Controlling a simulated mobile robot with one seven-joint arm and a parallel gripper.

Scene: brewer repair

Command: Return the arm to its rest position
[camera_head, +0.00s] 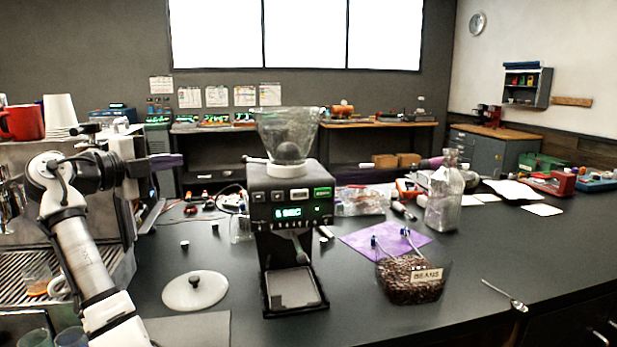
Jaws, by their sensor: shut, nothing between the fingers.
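My white arm rises from the bottom left and bends at a black and white joint near the espresso machine. My gripper (176,160) points to the right at the end of it, shut and empty, with dark purple fingers. It is held above the dark counter, left of the black grinder (290,198) and apart from it. The grinder stands upright with a clear hopper (287,135) on top and a lit green display. Part of the espresso machine (120,235) is hidden behind my arm.
A white round lid (195,291) with a black knob lies left of the grinder. A spoon (505,294) lies at the right. Cups stand on the espresso machine.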

